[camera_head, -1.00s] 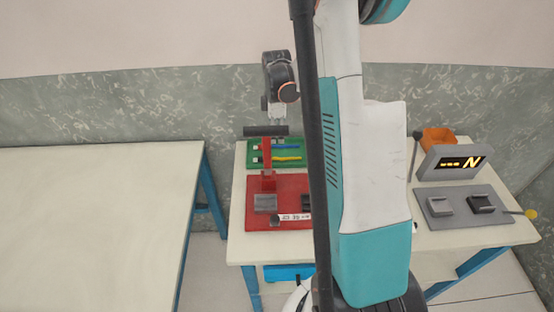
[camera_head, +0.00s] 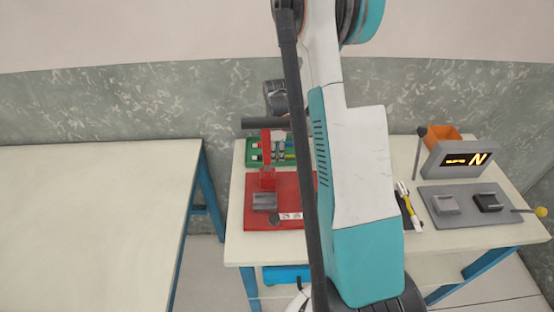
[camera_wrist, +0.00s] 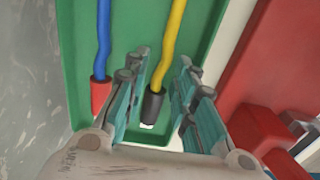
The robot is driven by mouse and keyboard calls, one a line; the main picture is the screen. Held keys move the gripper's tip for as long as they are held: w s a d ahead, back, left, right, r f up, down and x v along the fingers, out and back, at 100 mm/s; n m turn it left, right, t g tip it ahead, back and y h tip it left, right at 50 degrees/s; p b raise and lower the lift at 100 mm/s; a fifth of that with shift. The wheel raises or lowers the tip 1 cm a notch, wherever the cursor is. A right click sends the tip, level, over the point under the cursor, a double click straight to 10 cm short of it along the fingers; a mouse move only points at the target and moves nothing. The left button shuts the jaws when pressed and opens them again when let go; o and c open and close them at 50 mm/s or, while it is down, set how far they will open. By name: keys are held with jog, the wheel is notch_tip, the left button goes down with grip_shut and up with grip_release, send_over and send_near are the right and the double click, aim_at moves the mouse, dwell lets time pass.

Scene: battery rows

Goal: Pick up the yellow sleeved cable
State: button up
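The yellow sleeved cable (camera_wrist: 173,45) lies in the green tray (camera_wrist: 129,25), its black end sleeve (camera_wrist: 152,105) toward my gripper. In the wrist view my gripper (camera_wrist: 160,78) is open, with one finger on each side of the cable's end and clear space between. The blue cable (camera_wrist: 103,40) with a red end sleeve lies to the left, outside the fingers. In the head view the green tray (camera_head: 253,158) shows behind the red fixture, and my arm hides part of it and of the cables.
A red fixture (camera_head: 285,198) with an upright post and dark crossbar (camera_head: 265,123) stands just in front of the tray. To the right are a grey plate (camera_head: 465,215) with blocks, a display (camera_head: 458,160), an orange bin (camera_head: 443,138) and a yellow-handled tool (camera_head: 411,208). The left table (camera_head: 90,220) is bare.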

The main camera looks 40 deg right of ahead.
grip_shut()
jog(key=shift+r, duration=0.2)
